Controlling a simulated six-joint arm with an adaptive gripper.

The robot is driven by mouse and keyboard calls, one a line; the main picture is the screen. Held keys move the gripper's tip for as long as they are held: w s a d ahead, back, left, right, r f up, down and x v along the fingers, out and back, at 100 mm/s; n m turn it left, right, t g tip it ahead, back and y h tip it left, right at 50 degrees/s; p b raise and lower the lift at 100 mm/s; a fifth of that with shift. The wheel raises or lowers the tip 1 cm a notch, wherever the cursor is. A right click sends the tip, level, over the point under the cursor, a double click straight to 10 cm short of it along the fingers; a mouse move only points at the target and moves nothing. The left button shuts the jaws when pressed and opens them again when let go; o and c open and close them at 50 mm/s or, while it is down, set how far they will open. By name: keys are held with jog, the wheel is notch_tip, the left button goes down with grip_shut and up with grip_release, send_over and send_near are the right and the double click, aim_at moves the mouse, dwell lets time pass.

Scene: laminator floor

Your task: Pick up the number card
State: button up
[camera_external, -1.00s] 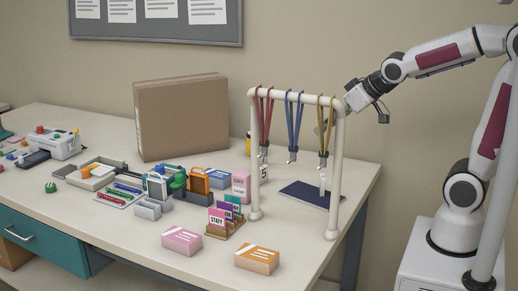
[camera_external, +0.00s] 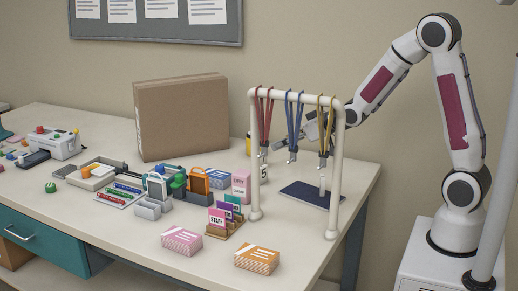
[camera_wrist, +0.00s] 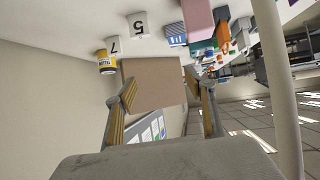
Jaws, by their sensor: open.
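A white number card marked 5 (camera_external: 264,174) stands on the table behind the rack's left post, partly hidden. In the wrist view the 5 card (camera_wrist: 139,25) appears upside down at the top, and a white card marked 7 (camera_wrist: 113,45) is to its left. I cannot tell which one the task means. My gripper (camera_wrist: 165,92) is open and empty, with its two fingers apart and both cards beyond the fingertips. In the external view my gripper (camera_external: 312,128) is behind the lanyard rack, above the table and partly hidden by the lanyards.
The white lanyard rack (camera_external: 339,180) with red, blue and yellow lanyards stands between the camera and my gripper. A large cardboard box (camera_external: 182,118) is at the back. A yellow canister (camera_wrist: 106,63) is near the 7 card. A dark blue pad (camera_external: 308,195) lies under the rack.

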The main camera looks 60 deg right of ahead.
jog(key=t, duration=0.2)
send_near(264, 168)
jog(key=w, duration=0.2)
jog(key=shift+w+h, duration=0.3)
jog(key=shift+d+f, duration=0.25)
jog(key=shift+f, duration=0.2)
jog(key=shift+w, duration=0.1)
jog(key=shift+x, duration=1.25)
jog(key=shift+w, duration=0.15)
jog(key=shift+x, duration=2.5)
jog(key=shift+a+f, duration=0.1)
jog(key=shift+a, duration=0.05)
